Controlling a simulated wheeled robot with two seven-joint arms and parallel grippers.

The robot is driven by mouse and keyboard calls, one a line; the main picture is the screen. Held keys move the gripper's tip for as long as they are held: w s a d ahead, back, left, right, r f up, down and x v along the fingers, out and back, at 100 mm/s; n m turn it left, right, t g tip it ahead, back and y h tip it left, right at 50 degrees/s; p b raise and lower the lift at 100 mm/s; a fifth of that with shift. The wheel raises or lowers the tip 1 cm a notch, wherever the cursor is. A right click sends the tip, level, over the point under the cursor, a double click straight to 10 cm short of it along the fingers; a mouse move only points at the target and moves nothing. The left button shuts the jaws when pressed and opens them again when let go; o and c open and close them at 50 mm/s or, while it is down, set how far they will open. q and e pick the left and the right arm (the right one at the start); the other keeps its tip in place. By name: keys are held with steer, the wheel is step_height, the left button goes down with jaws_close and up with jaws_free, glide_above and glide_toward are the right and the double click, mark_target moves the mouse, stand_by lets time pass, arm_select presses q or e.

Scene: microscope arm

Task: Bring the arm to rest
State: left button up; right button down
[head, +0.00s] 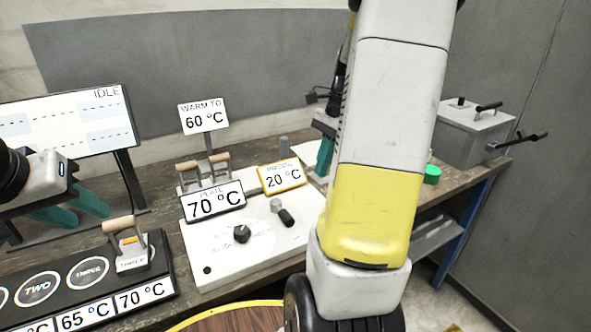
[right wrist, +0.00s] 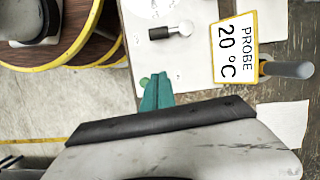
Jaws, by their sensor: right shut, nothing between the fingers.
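My left gripper (head: 72,208) is at the far left of the head view, in front of the IDLE screen, its teal fingers apart with nothing visible between them. My right arm crosses the middle of the head view and hides part of the bench. A teal finger of my right gripper (head: 324,155) shows beside it. In the right wrist view the right gripper (right wrist: 157,92) is shut and empty, beside the white plate unit (right wrist: 190,75). This unit (head: 225,248) has a black dial (head: 242,234) and a short black-handled lever (head: 286,217). No separate instrument arm is clearly identifiable.
Signs read WARM TO 60 °C (head: 204,117), PLATE 70 °C (head: 213,202) and PROBE 20 °C (head: 282,177). Wooden-handled pieces stand behind the plate and on the numbered black rack (head: 75,278). A grey lidded box (head: 475,135) and green object (head: 432,174) stand right. A round yellow-rimmed stool (head: 235,318) is in front.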

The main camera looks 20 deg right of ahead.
steer(key=shift+r, duration=0.15)
stand_by(0.3)
steer(key=s+a+r+n+t, duration=0.3)
steer(key=s+a+r+n, duration=0.1)
steer(key=a+n, duration=0.4)
steer(key=s+a+r+n+t+h, duration=0.1)
steer(key=s+a+r+n+t, duration=0.2)
steer(key=s+a+n, duration=0.3)
steer(key=a+r+n, duration=0.1)
steer(key=a+n, duration=0.1)
steer(key=a, duration=0.2)
steer(key=shift+s+a+r+n+t, duration=0.2)
steer(key=shift+s+r+n+t, duration=0.15)
steer(key=shift+r+n+t, duration=0.05)
